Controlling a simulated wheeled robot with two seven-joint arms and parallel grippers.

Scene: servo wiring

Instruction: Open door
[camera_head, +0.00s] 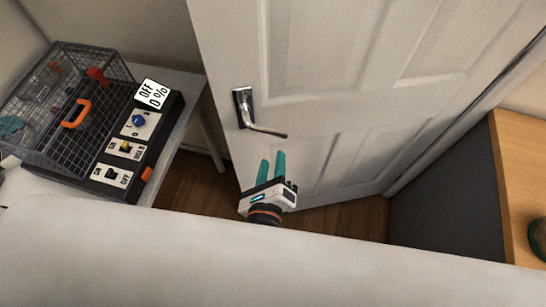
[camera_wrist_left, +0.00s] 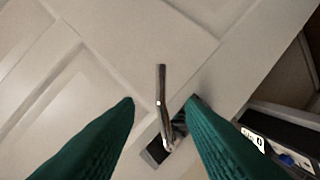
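The white panelled door (camera_head: 310,70) fills the middle of the head view. Its metal lever handle (camera_head: 262,126) sits near the door's left edge, with the lever pointing right. My left gripper (camera_head: 271,162) is below the lever, its green fingers apart and empty. In the left wrist view the handle (camera_wrist_left: 162,100) appears between the two open fingers (camera_wrist_left: 160,100), in front of the door panel (camera_wrist_left: 75,100). I see no clear contact between fingers and handle. My right gripper is not in view.
A grey-sided cabinet with a wooden top (camera_head: 520,165) stands at right. Brown floor (camera_head: 190,185) shows below the door.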

